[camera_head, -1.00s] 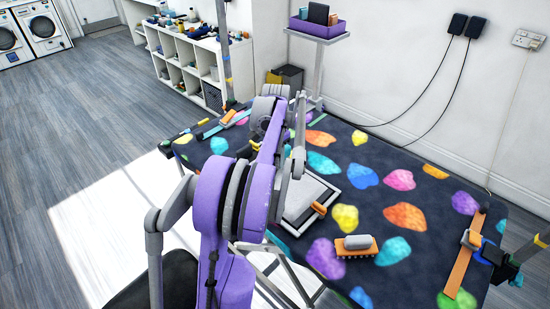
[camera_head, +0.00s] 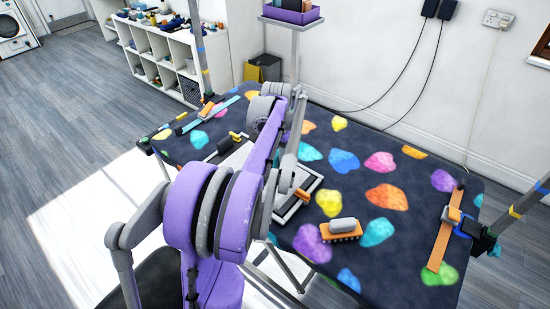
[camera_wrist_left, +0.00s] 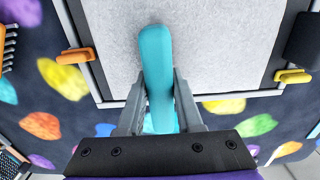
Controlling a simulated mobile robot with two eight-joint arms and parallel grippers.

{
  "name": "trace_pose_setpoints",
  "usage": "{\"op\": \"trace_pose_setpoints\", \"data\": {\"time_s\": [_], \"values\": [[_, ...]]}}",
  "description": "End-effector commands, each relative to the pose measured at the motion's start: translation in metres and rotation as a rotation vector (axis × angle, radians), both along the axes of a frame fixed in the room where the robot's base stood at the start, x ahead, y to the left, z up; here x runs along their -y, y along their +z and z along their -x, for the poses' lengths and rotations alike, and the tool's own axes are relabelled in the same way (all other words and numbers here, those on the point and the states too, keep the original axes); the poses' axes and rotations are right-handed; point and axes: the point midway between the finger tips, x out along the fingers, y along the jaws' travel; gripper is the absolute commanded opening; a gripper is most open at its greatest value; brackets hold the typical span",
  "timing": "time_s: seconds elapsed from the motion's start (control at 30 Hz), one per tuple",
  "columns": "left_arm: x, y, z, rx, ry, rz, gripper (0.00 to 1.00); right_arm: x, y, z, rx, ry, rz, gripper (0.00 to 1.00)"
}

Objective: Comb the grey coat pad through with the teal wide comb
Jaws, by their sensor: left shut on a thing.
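The teal wide comb (camera_wrist_left: 155,60) is clamped between the fingers of my left gripper (camera_wrist_left: 158,100) in the left wrist view. Its rounded end points away from the palm and lies over the grey coat pad (camera_wrist_left: 225,45). I cannot tell whether the teeth touch the pad; they are hidden. The pad is in a pale frame with an orange clip (camera_wrist_left: 75,56) at one side and a yellow clip (camera_wrist_left: 293,76) at the other. In the head view my purple arm covers much of the pad and hides the gripper and comb. My right gripper is out of view.
An orange brush with a grey handle (camera_head: 342,228) lies on the patterned table (camera_head: 365,265) right of the pad. An orange strip (camera_head: 440,243) and a post clamp (camera_head: 482,240) are at the right edge. Another post (camera_head: 200,50) stands at the far left corner.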

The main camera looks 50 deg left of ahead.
Motion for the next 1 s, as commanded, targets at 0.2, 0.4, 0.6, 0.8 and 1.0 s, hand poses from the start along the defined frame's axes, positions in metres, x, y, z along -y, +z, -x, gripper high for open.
{"op": "trace_pose_setpoints", "data": {"time_s": [0.2, 0.4, 0.6, 0.8, 1.0], "values": [[0.003, 0.000, -0.001, 0.000, -0.002, 0.001, 0.00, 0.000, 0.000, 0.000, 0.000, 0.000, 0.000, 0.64], [0.030, 0.000, -0.009, 0.001, -0.004, 0.002, 0.00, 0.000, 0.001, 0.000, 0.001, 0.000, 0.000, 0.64], [0.061, 0.000, -0.018, 0.001, -0.004, 0.002, 0.00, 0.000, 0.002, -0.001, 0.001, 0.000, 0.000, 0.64], [0.075, 0.000, -0.022, 0.000, -0.001, 0.001, 0.00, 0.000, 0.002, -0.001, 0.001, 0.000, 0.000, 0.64], [0.075, 0.000, -0.022, 0.000, 0.000, 0.001, 0.00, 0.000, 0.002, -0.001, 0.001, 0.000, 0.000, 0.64]]}}
